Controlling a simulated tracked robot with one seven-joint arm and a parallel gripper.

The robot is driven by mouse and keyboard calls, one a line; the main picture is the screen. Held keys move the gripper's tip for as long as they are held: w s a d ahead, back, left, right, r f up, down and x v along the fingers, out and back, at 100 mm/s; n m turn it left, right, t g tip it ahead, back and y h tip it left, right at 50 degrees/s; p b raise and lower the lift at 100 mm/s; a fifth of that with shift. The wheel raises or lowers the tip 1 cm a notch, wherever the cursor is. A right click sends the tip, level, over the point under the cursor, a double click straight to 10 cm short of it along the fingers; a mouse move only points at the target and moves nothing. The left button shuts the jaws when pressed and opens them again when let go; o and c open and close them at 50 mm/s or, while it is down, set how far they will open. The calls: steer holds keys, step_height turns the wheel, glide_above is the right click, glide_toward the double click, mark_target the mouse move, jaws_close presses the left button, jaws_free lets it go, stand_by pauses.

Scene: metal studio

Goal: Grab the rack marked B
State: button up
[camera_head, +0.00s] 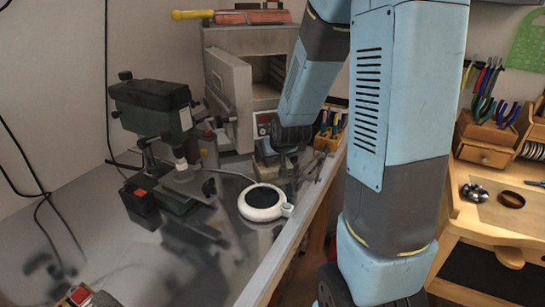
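I cannot make out a letter B anywhere in the head view. A small wooden rack (329,143) with several tools in it stands behind my arm, to the right of the furnace. A larger wooden rack (486,135) with several pliers stands on the right bench. My gripper (276,152) is at the far end of my arm, over the back of the metal table and left of the small rack. It is small and dark here, and its fingers are not clear. My arm hides much of the middle.
The furnace (232,82) has its door open at the back. A green drill press (155,108) stands to the left, and a round white device (262,203) lies on the metal table (200,270). A wooden workbench (475,222) is to the right.

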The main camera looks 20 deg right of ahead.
steer(key=c, duration=1)
steer(key=shift+c, duration=0.2)
steer(key=shift+r, duration=2.65)
steer(key=shift+r, duration=0.35)
steer(key=shift+r, duration=0.65)
steer(key=shift+r, duration=0.1)
